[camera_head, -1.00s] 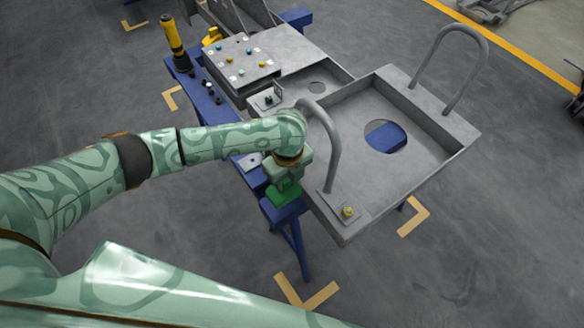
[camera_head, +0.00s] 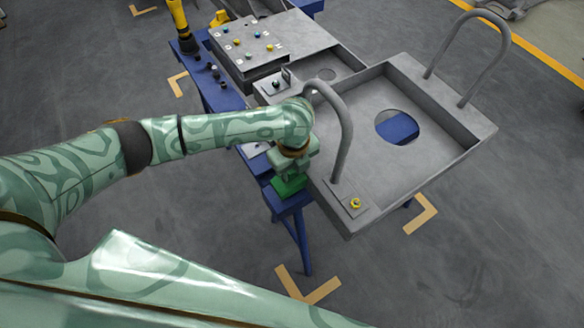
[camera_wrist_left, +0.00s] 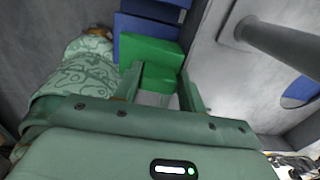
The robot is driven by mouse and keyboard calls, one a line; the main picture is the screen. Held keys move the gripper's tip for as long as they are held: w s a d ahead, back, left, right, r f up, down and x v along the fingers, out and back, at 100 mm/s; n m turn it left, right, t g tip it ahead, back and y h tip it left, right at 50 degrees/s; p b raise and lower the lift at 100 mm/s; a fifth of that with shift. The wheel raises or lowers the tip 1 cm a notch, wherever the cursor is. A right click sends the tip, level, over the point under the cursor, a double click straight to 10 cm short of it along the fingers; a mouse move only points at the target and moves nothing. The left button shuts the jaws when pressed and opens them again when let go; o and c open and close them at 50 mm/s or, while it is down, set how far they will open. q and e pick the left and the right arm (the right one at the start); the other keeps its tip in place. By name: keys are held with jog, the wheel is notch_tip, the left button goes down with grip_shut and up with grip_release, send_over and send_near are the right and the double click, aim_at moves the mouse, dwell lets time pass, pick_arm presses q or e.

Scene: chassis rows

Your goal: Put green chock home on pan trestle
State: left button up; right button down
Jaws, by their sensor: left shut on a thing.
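The green chock (camera_head: 288,187) is at the near left end of the blue trestle (camera_head: 287,204), beside the grey pan's near left edge. My left gripper (camera_head: 291,172) points down at it, and its jaws are shut on it. In the left wrist view the chock (camera_wrist_left: 150,55) shows between and beyond the two fingers (camera_wrist_left: 160,92), with a blue trestle part (camera_wrist_left: 150,24) just past it. Whether the chock rests fully on the trestle is hard to tell. The grey pan (camera_head: 385,178) lies on the trestle. My right gripper is out of view.
The pan has two tall hoop handles (camera_head: 342,130), one close to my left wrist, and a yellow knob (camera_head: 355,203). A grey box with coloured buttons (camera_head: 250,45) and a yellow-black tool (camera_head: 182,25) stand farther back. Tan floor marks (camera_head: 308,290) surround the trestle.

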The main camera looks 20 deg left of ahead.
pick_arm(q)
jog(key=shift+s+a+f, duration=0.1)
jog(key=shift+s+f, duration=0.2)
jog(key=shift+f, duration=0.2)
jog(key=shift+s+f, duration=0.25)
jog(key=shift+f, duration=0.25)
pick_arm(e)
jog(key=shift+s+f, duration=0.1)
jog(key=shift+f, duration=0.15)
pick_arm(q)
jog(key=o, duration=1)
jog(key=shift+o, duration=1)
jog(key=r+p, duration=0.1)
jog(key=r, duration=0.1)
jog(key=w+r+p, duration=0.1)
jog(key=r+p, duration=0.2)
jog(key=r, duration=0.2)
jog(key=shift+w+d, duration=0.15)
jog(key=shift+d, duration=0.05)
notch_tip(320, 180, up, 11)
jog(key=p, duration=0.6)
jog(key=shift+s+a+r, duration=0.15)
jog(key=shift+s, duration=0.3)
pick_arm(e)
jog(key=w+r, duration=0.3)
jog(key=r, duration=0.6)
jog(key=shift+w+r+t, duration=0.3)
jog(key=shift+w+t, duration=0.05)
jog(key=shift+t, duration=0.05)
